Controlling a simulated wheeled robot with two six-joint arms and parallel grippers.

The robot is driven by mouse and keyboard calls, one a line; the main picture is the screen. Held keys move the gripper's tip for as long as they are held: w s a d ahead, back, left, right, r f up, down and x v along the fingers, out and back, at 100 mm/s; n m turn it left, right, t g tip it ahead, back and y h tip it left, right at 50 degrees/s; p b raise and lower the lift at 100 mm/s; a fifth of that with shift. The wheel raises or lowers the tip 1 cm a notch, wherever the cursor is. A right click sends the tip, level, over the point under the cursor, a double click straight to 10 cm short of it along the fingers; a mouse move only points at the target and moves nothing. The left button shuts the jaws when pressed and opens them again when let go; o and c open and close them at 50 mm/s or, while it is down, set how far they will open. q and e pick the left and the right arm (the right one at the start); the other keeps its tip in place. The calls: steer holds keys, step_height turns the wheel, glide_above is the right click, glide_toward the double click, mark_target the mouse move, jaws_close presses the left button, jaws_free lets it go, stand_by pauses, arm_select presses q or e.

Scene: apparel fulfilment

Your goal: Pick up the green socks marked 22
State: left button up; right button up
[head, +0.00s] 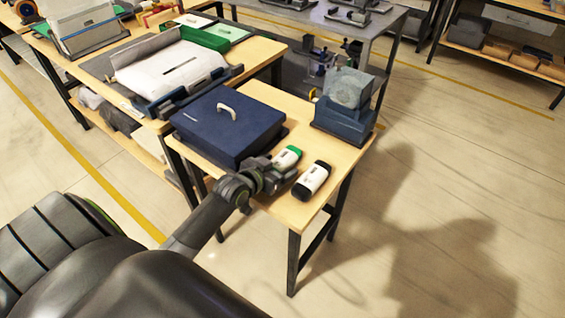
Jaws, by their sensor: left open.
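The green socks (288,157) are a small white-wrapped roll with a green end, lying on the wooden table near its front edge. Any number on them is too small to read. My left gripper (284,172) is open at the near side of the green socks, low over the table. It hides part of their lower end, and I cannot tell whether it touches them. My right gripper is not in view.
A white roll with black ends (312,180) lies just right of my left gripper. A dark blue box (226,125) with a pale handle stands to the left. A blue bin (344,121) holding a grey item stands at the table's back right. Bare tabletop (272,96) lies between them.

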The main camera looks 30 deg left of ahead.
arm_select(q)
steer(key=shift+w+f, duration=0.15)
steer(key=shift+w, duration=0.2)
steer(key=c, duration=1.1)
